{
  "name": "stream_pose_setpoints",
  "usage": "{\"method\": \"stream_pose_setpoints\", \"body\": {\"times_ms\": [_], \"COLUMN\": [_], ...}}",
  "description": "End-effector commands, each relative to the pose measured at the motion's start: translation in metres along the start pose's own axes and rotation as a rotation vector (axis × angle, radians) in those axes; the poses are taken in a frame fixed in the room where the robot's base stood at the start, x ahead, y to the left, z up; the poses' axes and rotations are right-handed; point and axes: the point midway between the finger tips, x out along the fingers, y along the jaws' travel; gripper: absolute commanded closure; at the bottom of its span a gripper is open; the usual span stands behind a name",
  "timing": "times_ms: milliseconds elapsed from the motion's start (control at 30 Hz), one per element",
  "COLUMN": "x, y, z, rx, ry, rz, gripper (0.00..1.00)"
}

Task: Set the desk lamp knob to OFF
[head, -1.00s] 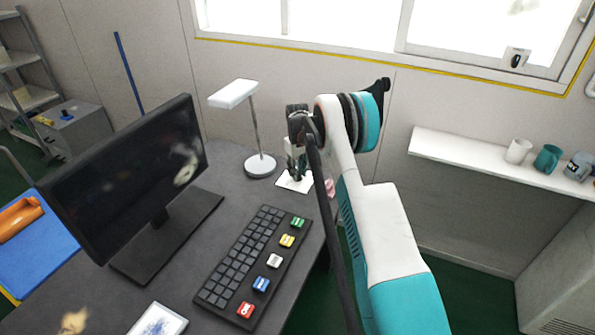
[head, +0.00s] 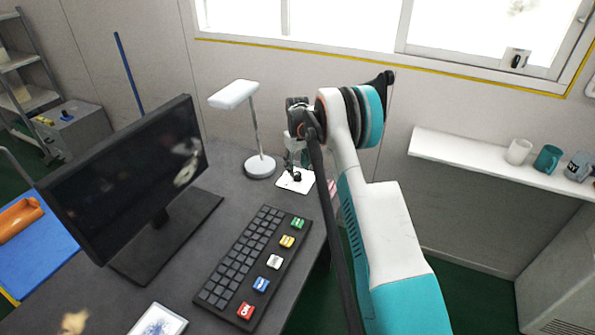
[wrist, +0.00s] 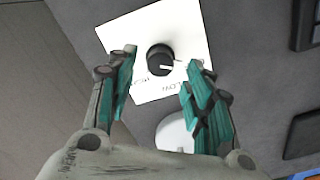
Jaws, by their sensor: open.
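The knob (wrist: 159,57) is round and black with a white pointer line. It sits on a white plate (wrist: 118,35); in the head view the plate (head: 305,186) lies on the desk beside the lamp base. The pointer line aims to the right in the wrist view, near the LOW label; another label to its left is hard to read. No OFF label is readable. My gripper (wrist: 161,62) is open, its teal fingers on either side of the knob, seemingly apart from it. It also shows above the plate in the head view (head: 296,163). The white desk lamp (head: 234,94) stands left of the plate.
A monitor (head: 130,180) stands at the left of the desk. A black keyboard (head: 240,262) with coloured keys lies in front of the plate. The lamp base (wrist: 174,133) is close to my fingers. A wall shelf (head: 470,160) with cups is at right.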

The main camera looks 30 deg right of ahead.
Motion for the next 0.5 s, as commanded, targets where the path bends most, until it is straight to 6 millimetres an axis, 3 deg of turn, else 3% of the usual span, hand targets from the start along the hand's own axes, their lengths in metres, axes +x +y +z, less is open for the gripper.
{"method": "stream_pose_setpoints", "body": {"times_ms": [300, 500], "x": [-0.065, -0.087], "y": [0.0, 0.0], "z": [0.0, 0.0], "rx": [0.0, 0.0], "ry": [0.0, 0.0], "rz": [0.0, 0.0], "gripper": [0.53, 0.53]}}
